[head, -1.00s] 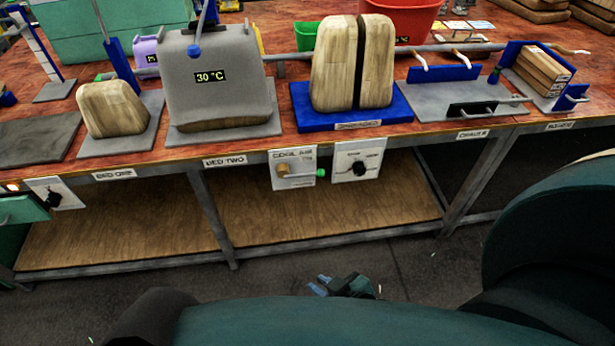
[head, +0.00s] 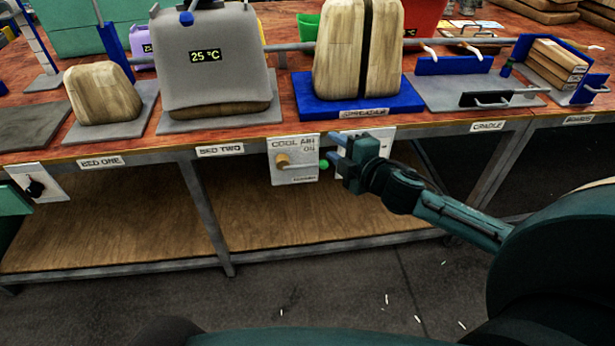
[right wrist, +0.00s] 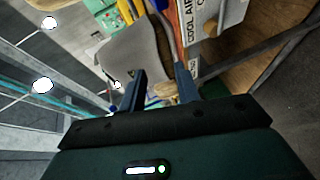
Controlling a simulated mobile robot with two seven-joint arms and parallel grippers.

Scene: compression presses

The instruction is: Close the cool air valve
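The cool air panel (head: 293,172) is a white plate on the front edge of the bench, with an orange valve knob (head: 282,160). The valve's handle points right and ends in a green tip (head: 323,164). My right gripper (head: 333,150) is just right of the panel, close to the green tip; I cannot tell whether they touch. In the right wrist view its two fingers (right wrist: 160,85) are apart with nothing held between them. The panel (right wrist: 205,15) also shows there, at the top right. My left gripper is not in view.
A second white panel (head: 380,140) is partly hidden behind my right gripper.

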